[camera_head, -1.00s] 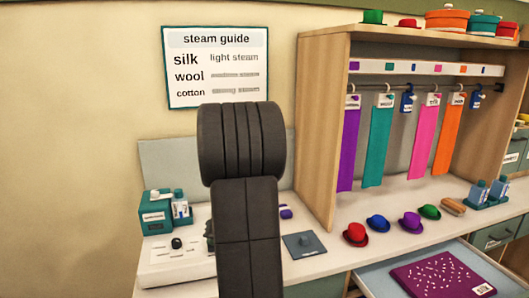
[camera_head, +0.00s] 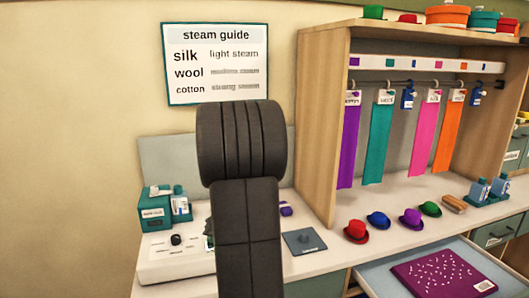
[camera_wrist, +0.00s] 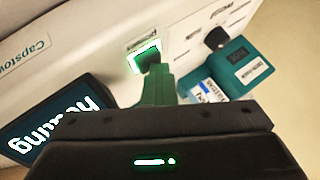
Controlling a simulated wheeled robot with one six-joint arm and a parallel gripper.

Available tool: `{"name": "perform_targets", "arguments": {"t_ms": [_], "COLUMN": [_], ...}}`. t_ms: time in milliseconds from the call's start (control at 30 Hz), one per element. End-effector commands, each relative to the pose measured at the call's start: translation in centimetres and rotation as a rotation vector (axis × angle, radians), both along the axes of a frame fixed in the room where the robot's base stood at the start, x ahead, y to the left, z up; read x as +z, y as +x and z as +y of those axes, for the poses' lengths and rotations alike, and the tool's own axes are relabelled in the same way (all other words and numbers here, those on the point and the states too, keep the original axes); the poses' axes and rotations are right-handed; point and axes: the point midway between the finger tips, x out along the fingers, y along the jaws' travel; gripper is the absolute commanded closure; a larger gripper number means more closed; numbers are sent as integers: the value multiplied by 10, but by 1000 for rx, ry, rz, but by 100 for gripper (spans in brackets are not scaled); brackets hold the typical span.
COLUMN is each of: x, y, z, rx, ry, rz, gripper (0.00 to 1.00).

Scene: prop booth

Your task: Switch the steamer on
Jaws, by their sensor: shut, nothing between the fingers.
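The steamer (camera_head: 160,268) is a white unit with a black knob on the counter at the left in the head view. In the wrist view its white panel (camera_wrist: 90,35) carries a switch (camera_wrist: 146,48) with a bright green-lit rim. A dark display (camera_wrist: 50,125) beside it reads "heating", upside down in this view. My gripper (camera_wrist: 154,68) is shut and empty, its green fingertips right at the switch and covering part of it. I cannot tell whether they touch it. In the head view my arm hides most of the gripper and part of the steamer.
A teal box (camera_head: 152,214) stands behind the steamer and also shows in the wrist view (camera_wrist: 238,67). A dark flat pad (camera_head: 305,242) lies to the right. Several small hats line the counter, and an open drawer (camera_head: 365,278) juts out at the front right.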

Motion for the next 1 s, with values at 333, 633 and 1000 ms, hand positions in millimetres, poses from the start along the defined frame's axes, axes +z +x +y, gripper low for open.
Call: {"name": "perform_targets", "arguments": {"t_ms": [333,633,1000], "x": [4,20,58], "y": [-1,0,0], "z": [0,0,0], "rx": [1,1,2], "ry": [-1,-1,-1], "rz": [4,0,0], "gripper": [100,100,100]}}
